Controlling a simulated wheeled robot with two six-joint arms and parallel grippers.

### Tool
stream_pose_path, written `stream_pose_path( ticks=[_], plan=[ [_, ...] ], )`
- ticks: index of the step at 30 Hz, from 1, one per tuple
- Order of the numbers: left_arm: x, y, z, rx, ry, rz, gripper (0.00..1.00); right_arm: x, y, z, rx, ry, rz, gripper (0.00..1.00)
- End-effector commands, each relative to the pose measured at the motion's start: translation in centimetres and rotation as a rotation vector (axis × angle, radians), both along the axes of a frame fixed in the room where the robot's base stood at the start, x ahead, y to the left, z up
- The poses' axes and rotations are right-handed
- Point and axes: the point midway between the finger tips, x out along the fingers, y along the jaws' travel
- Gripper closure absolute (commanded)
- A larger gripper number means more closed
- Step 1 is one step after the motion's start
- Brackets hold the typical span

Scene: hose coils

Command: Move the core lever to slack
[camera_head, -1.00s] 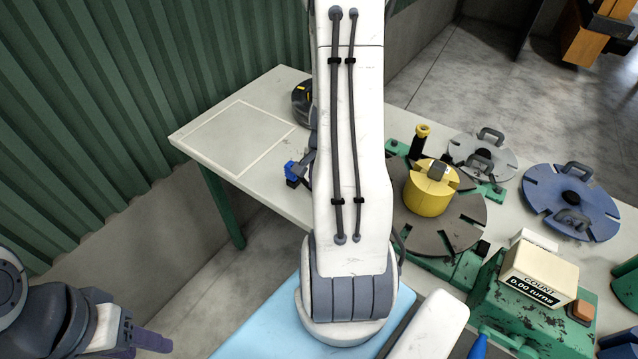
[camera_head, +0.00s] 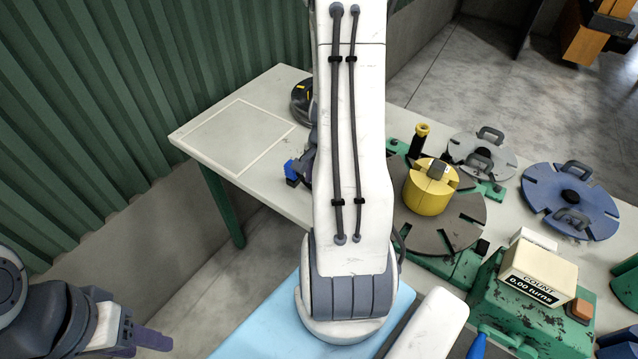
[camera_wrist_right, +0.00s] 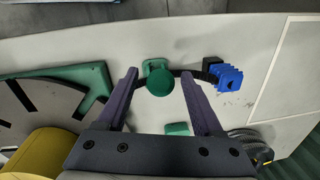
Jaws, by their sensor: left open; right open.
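The yellow core (camera_head: 428,197) stands on the dark slotted disc (camera_head: 440,236) in the head view, with a small dark grey lever (camera_head: 438,169) on its top. In the right wrist view, part of the yellow core (camera_wrist_right: 38,152) shows at lower left; its lever is not seen there. My right gripper (camera_wrist_right: 160,74) is open, with a green round-topped post (camera_wrist_right: 160,82) showing between its fingers; I cannot tell how near it is. In the head view my right arm hides this area. My left gripper (camera_head: 152,338) is open and empty at lower left, away from the table.
A black crank handle with a yellow knob (camera_head: 422,130) stands behind the core. A grey disc (camera_head: 500,165) and a blue disc (camera_head: 570,200) lie to the right. The turn counter (camera_head: 540,275) reads 0.00 turns. A blue item (camera_wrist_right: 228,77) lies beside the post. The outlined square (camera_head: 240,136) is clear.

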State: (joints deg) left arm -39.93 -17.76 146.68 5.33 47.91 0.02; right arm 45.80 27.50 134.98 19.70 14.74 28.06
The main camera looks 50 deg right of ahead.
Motion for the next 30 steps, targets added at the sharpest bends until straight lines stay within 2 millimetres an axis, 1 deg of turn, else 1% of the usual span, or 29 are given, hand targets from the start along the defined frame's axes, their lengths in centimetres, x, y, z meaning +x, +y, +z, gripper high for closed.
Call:
stream_pose_path(
  ticks=[1, 3, 9, 12, 15, 19, 30],
  plan=[
    [0.0, 0.0, 0.5, 0.000, 0.000, 0.000, 0.50, 0.0, -0.1, 1.1, -0.002, -0.003, 0.000, 0.32],
    [0.0, 0.0, 0.8, 0.000, 0.000, 0.000, 0.50, -0.2, -0.1, 2.5, -0.004, -0.003, 0.000, 0.32],
    [0.0, 0.0, 0.9, 0.000, 0.000, 0.000, 0.50, -0.7, -0.2, 6.3, -0.003, -0.002, -0.001, 0.32],
    [0.0, 0.0, 0.9, 0.000, 0.000, 0.001, 0.50, -0.9, -0.2, 7.8, -0.002, 0.000, -0.001, 0.32],
    [0.0, 0.0, 0.8, 0.000, 0.000, 0.001, 0.50, -1.0, -0.1, 8.8, 0.000, 0.001, -0.001, 0.32],
    [0.0, 0.0, 0.8, 0.000, 0.000, 0.000, 0.50, -1.1, -0.1, 9.3, 0.002, 0.004, -0.001, 0.32],
    [0.0, 0.0, 0.9, 0.000, 0.000, 0.000, 0.50, -1.1, -0.1, 9.3, 0.003, 0.004, -0.001, 0.32]
  ],
)
